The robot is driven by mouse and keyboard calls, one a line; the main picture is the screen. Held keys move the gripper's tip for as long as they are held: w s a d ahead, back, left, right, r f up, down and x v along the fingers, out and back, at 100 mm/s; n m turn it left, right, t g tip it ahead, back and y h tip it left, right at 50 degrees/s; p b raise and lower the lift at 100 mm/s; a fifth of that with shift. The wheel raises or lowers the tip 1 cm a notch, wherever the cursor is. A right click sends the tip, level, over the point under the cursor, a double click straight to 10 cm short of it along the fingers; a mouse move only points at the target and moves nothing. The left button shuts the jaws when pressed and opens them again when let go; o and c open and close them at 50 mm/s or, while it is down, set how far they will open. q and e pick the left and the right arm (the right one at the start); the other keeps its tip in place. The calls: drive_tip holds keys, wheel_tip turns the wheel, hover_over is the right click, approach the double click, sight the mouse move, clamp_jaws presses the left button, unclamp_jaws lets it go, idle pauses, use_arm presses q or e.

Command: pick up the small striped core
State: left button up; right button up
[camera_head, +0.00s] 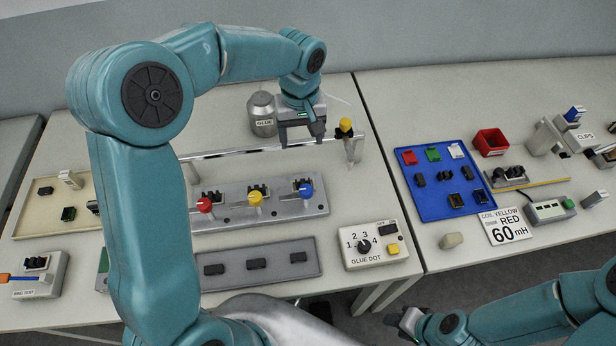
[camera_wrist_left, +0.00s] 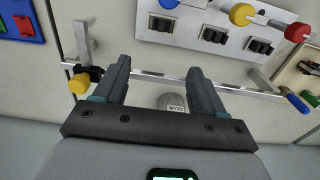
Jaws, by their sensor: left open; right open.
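I cannot single out the small striped core; stripes are too small to tell. Several small dark cores (camera_head: 443,176) lie in the blue tray (camera_head: 428,211) on the right table. More dark pieces (camera_head: 256,264) lie in a grey tray (camera_head: 222,286) at the front of the left table. My left gripper (camera_head: 301,141) is open and empty above the rail behind the fixture, beside the glue pot (camera_head: 264,118). In the left wrist view its fingers (camera_wrist_left: 158,70) are apart, with the glue pot (camera_wrist_left: 172,103) showing between them. My right gripper (camera_head: 408,321) is open at the lower right, off the tables.
A metal rail (camera_head: 228,150) with a yellow-knobbed post (camera_head: 346,126) runs behind a grey fixture (camera_head: 280,212) with red, yellow and blue knobs. A glue dot box (camera_head: 375,247) stands front right. A cream tray (camera_head: 30,222) lies left, a red bin (camera_head: 490,142) right. A gap separates the tables.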

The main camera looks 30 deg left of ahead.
use_arm(q)
wheel_tip(320, 180, down, 4)
drive_tip(key=a, duration=0.1)
drive_tip(key=p, duration=0.2)
hover_over(302, 180)
drive_tip(key=f, duration=0.5)
drive_tip(key=shift+a+f, duration=0.2)
drive_tip(key=shift+f, duration=0.2)
drive_tip(key=shift+a+f, duration=0.15)
drive_tip(key=shift+f, duration=0.1)
drive_tip(key=f+p, duration=0.1)
drive_tip(key=f, duration=0.1)
drive_tip(key=d+f+p, duration=0.1)
drive_tip(key=f, duration=0.1)
drive_tip(key=shift+f, duration=0.25)
drive_tip(key=shift+a+f, duration=0.2)
drive_tip(key=shift+f, duration=0.1)
drive_tip(key=shift+d+r, duration=0.1)
drive_tip(key=shift+d, duration=0.1)
drive_tip(key=c, duration=0.9)
drive_tip(key=shift+c, duration=1.2)
drive_tip(key=shift+a, duration=0.15)
use_arm(e)
drive_tip(key=r, duration=0.4)
drive_tip(key=shift+s+a, duration=0.1)
drive_tip(key=shift+a, duration=0.15)
